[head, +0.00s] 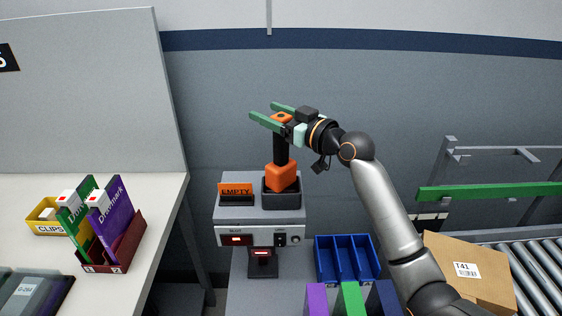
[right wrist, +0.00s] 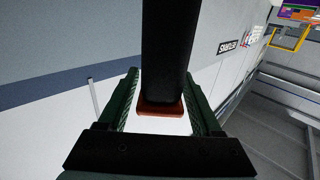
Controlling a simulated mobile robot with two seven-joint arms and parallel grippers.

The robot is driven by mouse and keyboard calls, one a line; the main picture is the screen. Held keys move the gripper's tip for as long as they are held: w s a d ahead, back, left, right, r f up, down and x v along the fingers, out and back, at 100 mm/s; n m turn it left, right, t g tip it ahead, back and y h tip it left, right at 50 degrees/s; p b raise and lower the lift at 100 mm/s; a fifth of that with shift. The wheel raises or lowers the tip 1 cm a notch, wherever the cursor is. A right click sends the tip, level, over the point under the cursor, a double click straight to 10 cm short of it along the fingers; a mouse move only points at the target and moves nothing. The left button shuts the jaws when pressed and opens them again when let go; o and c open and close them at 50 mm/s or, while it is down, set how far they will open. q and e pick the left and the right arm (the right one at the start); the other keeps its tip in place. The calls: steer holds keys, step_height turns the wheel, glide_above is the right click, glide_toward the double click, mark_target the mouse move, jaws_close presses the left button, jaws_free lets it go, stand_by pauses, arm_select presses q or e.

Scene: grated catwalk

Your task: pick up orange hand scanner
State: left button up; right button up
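The orange hand scanner (head: 281,175) stands upright with its orange head in a black cradle (head: 282,201) on a grey stand. Its black handle rises to an orange end cap. My right gripper (head: 262,111) is level with the top of the handle, its green fingers pointing left, one on each side of the cap. In the right wrist view the black handle (right wrist: 171,50) and orange cap (right wrist: 160,109) lie between the open fingers (right wrist: 160,75), with a visible gap at the right finger. Contact at the left finger is unclear. My left gripper is out of view.
An "EMPTY" sign (head: 236,191) stands left of the cradle. A blue bin (head: 346,260), a carton (head: 465,265) and a roller conveyor (head: 540,270) are lower right. A white table (head: 150,200) with folders and a yellow clips box (head: 45,228) is at left.

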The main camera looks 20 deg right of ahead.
jaws_close()
stand_by(0.3)
stand_by(0.7)
